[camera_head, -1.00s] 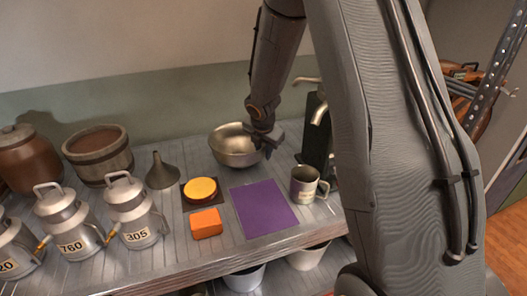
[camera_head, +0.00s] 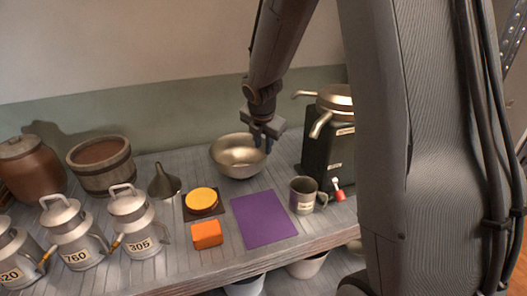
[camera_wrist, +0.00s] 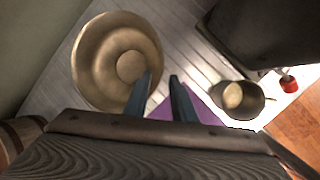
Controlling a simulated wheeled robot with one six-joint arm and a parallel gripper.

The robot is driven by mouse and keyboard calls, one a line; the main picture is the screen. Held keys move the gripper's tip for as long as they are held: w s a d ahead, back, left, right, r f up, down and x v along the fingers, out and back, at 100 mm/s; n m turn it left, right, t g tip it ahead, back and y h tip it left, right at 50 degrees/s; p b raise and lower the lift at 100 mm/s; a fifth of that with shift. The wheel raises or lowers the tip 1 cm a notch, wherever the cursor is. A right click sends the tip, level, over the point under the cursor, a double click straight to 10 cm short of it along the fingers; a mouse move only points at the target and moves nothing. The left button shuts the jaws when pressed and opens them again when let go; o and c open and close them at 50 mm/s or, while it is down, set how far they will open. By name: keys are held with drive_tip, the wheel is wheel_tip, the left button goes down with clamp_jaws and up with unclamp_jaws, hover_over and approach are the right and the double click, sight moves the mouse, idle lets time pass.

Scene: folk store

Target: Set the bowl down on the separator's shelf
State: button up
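The metal bowl (camera_head: 238,158) stands upright on the bench near the wall, left of the separator. The separator (camera_head: 328,150) is a dark box with a brass-coloured top and two spouts; my arm hides its right side, and I cannot make out its shelf. My gripper (camera_head: 265,136) is above the bowl's right side, pointing down. In the wrist view the two fingers of my gripper (camera_wrist: 160,98) are apart with nothing held between them. The bowl (camera_wrist: 95,60) lies to their left, its rim partly behind the left finger.
A metal mug (camera_head: 303,196) stands beside the purple mat (camera_head: 263,219). An orange block (camera_head: 207,235), a yellow disc (camera_head: 201,199) and a funnel (camera_head: 162,182) are left of it. Several milk cans and a wooden tub (camera_head: 102,167) fill the left. Buckets sit below.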

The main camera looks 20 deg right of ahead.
drive_tip(key=s+a+m+g+y, duration=0.1)
drive_tip(key=s+a+m+g, duration=0.1)
drive_tip(key=s+m, duration=1)
drive_tip(key=s+a+m+g, duration=0.2)
drive_tip(key=s+a+m, duration=0.1)
drive_tip(key=s+m, duration=1)
drive_tip(key=shift+s+a+f+y, duration=0.35)
drive_tip(key=shift+s+a+y, duration=0.05)
drive_tip(key=shift+s, duration=0.95)
